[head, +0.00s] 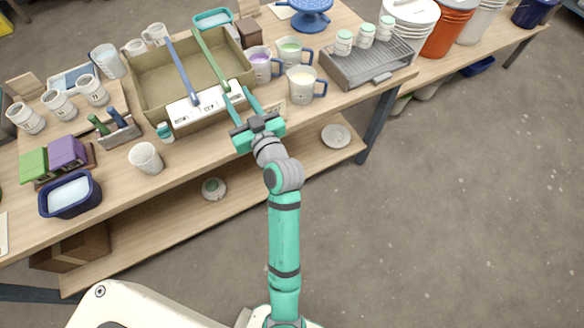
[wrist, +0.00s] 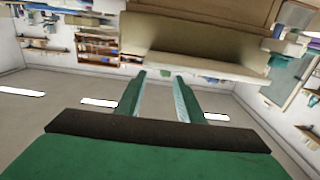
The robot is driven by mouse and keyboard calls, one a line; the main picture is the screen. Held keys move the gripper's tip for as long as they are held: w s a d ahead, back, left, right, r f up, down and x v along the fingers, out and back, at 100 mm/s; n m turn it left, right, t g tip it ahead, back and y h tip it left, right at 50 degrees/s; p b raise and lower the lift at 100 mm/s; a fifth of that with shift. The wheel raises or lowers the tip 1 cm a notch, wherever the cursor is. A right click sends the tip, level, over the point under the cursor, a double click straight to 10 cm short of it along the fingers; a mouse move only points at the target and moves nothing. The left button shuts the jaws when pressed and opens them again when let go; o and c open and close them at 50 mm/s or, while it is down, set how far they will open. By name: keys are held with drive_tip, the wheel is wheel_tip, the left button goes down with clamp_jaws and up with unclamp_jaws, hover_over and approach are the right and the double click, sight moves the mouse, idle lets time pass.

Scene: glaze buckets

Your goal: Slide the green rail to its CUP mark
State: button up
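The green rail (head: 211,58) lies front to back across an olive box (head: 147,90), to the right of a blue rail (head: 182,72). A white strip (head: 180,113) with small dark marks runs along the box's front edge; I cannot read which mark is CUP. My gripper (head: 237,95) is at the box's front right, near the green rail's front end. Its fingers are spread, and they also show apart with nothing between them in the wrist view (wrist: 159,82). I cannot tell whether a finger touches the rail. The rail is not clear in the wrist view.
Mugs (head: 301,83) stand close right of the box, with a grey rack (head: 366,65) of jars beyond. A teal-lidded jar (head: 165,132), a white cup (head: 146,158) and a small tool holder (head: 117,135) stand in front and left. The floor at right is clear.

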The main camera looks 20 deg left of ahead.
drive_tip(key=s+d+f+m+t+h, duration=0.1)
drive_tip(key=s+d+f+m+h, duration=0.2)
drive_tip(key=d+f, duration=0.3)
drive_tip(key=s+d+f+m+t+h, duration=0.2)
drive_tip(key=s+d+f+m+h, duration=0.2)
drive_tip(key=d, duration=0.7)
drive_tip(key=shift+s+d+f, duration=0.35)
drive_tip(key=shift+s+f, duration=0.3)
drive_tip(key=shift+f, duration=0.5)
drive_tip(key=n+g+y, duration=0.3)
drive_tip(key=n+y, duration=0.4)
approach(227, 88)
drive_tip(key=w, duration=0.1)
drive_tip(key=x, duration=1.1)
drive_tip(key=shift+a+f, duration=0.1)
drive_tip(key=shift+a, duration=0.2)
drive_tip(key=shift+s, duration=0.1)
drive_tip(key=shift+c, duration=0.3)
